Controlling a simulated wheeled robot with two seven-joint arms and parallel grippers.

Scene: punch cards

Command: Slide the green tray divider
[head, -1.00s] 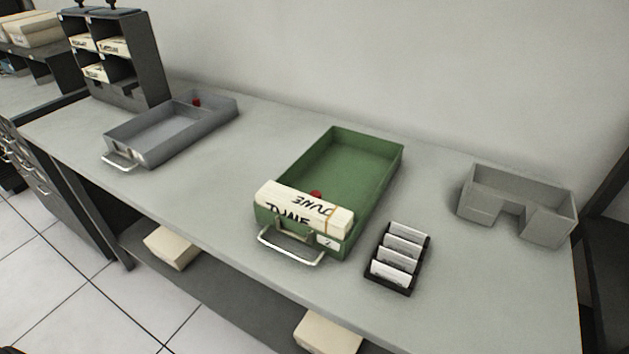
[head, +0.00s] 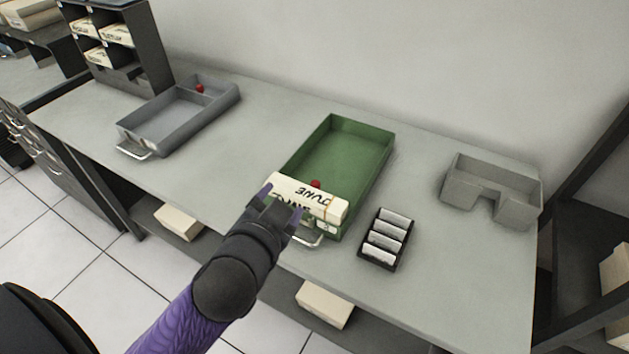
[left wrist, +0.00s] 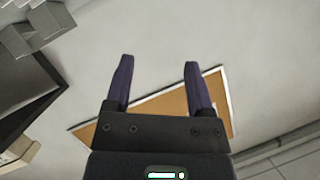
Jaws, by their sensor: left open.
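The green tray (head: 352,160) stands on the grey desk, its long side running away from me. A cream card block marked JUNE (head: 322,201) lies at its near end. A red knob (head: 315,184) shows just behind the block; the divider plate under it is hidden by the cards. My left gripper (head: 281,203) appears in front of the tray's near left corner, covering part of the block and the metal handle (head: 308,240). In the left wrist view its two fingers (left wrist: 158,63) are apart with nothing between them. My right gripper is not in view.
A grey tray (head: 166,138) with a red knob (head: 199,88) stands at left, near a dark card rack (head: 150,50). A black card holder (head: 372,255) lies right of the green tray. A grey notched box (head: 462,195) stands farther right. Desk between the trays is clear.

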